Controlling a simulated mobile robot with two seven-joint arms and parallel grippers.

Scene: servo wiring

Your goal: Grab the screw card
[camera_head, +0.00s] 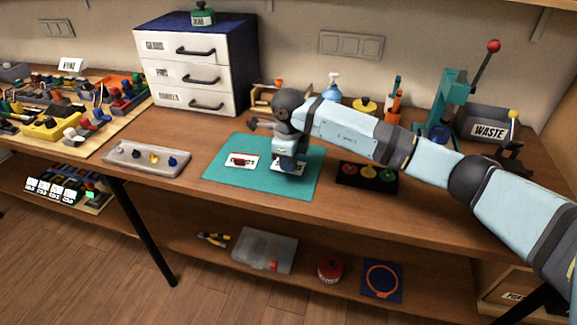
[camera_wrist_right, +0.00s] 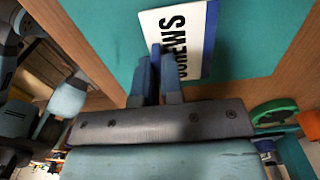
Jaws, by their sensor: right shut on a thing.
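The screw card shows in the right wrist view as a white card (camera_wrist_right: 190,22) with the dark word "SCREWS" and a blue edge. In the head view it is mostly hidden under my right gripper (camera_head: 287,170), on the right part of the teal mat (camera_head: 228,183). My right gripper's fingers (camera_wrist_right: 162,62) are closed together on the card in the wrist view. They cover part of its lettering. Whether the card is lifted off the mat I cannot tell. My left gripper is not in view.
Another card (camera_head: 241,161) with a dark red picture lies left on the mat. A black tray with coloured round pieces (camera_head: 366,176) stands to the right, a grey tray (camera_head: 147,158) to the left. The drawer cabinet (camera_head: 190,75) stands behind.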

